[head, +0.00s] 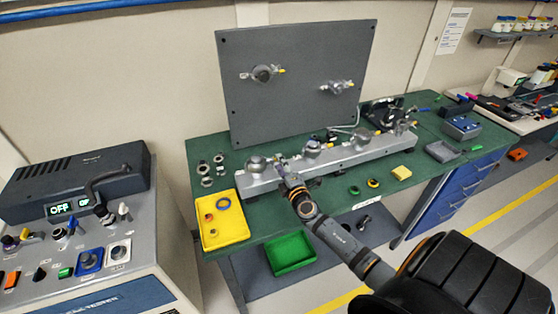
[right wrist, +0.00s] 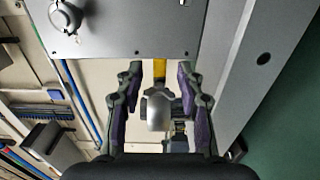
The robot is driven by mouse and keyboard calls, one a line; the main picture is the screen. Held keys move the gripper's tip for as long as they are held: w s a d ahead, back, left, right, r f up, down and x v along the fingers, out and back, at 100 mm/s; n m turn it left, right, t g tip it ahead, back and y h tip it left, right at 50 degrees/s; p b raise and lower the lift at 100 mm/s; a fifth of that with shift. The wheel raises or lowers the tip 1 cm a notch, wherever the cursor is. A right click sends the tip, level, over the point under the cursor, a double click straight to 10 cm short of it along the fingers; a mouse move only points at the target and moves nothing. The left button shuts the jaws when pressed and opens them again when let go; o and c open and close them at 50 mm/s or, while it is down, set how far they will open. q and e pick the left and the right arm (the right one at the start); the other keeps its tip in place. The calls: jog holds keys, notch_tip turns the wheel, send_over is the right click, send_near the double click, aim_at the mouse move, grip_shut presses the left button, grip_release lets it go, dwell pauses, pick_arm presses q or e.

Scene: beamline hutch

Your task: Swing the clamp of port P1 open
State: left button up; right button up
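A grey manifold rail (head: 335,160) lies along the green bench with several silver clamped ports on it. The leftmost rail port (head: 256,163) and the second port (head: 311,148) lie either side of my right gripper (head: 285,172). No port label is readable, so I cannot tell which is P1. In the right wrist view my right gripper (right wrist: 160,78) has its purple-padded fingers apart. A silver clamp part (right wrist: 158,110) and a yellow tab (right wrist: 160,68) show between them, with gaps visible at the sides. My left gripper is out of view.
An upright grey panel (head: 300,115) with two more clamped fittings stands behind the rail. A yellow tray (head: 232,235) lies at the bench's front left; a green bin (head: 290,254) sits below. A control console (head: 85,255) stands left. Loose rings lie on the bench.

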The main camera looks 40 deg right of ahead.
jog(key=shift+x, duration=0.95)
jog(key=shift+s, duration=0.1)
grip_shut()
